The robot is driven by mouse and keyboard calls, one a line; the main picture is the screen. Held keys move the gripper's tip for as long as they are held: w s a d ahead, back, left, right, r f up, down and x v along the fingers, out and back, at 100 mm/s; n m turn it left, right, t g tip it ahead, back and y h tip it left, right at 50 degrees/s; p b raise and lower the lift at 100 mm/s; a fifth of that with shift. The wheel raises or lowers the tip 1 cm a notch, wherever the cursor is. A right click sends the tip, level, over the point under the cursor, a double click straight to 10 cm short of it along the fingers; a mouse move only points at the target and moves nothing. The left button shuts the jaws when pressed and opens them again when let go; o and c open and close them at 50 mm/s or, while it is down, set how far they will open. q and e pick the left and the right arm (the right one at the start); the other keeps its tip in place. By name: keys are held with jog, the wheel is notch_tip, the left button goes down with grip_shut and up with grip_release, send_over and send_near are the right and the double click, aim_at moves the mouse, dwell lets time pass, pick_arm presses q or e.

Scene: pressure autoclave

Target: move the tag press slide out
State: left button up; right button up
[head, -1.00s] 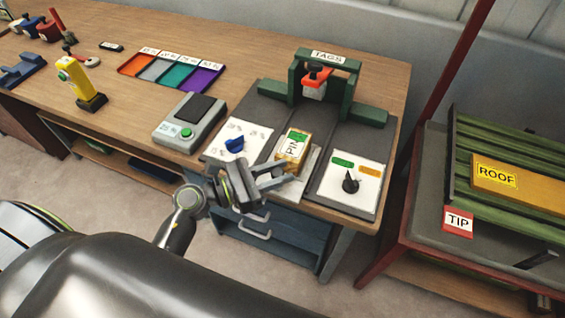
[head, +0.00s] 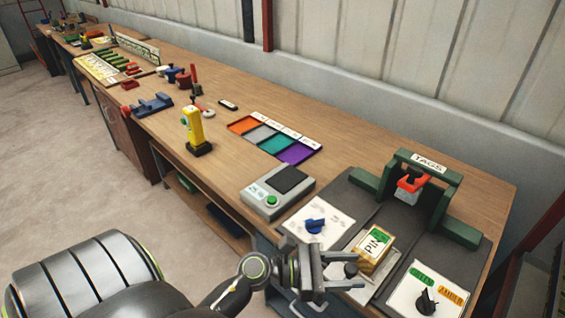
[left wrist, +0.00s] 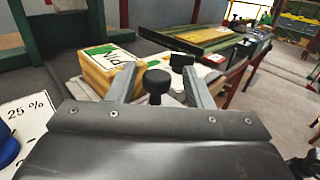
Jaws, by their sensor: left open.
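The tag press is a green frame (head: 370,182) with a TAGS sign and a red-orange clamp part (head: 411,183), on a dark base. In front of it, the pale slide plate (head: 383,284) carries a wooden block (head: 373,250) with a green and white PIN label. A black knob (head: 350,271) stands at the slide's front end. My left gripper (head: 341,270) is open, with its fingers on either side of this knob. In the left wrist view the knob (left wrist: 156,84) stands between the fingers, with visible gaps. My right gripper is not in view.
A white panel with a blue dial (head: 316,227) lies left of the slide. A panel with a black dial (head: 427,302) and green and amber labels lies right. A grey device with a green button (head: 271,201) and coloured trays (head: 272,144) stand farther left.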

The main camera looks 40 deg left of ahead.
pick_arm(q)
jog(key=b+v, duration=0.4)
jog(key=v, duration=1.3)
jog(key=shift+s+d, duration=0.1)
dwell(0.4)
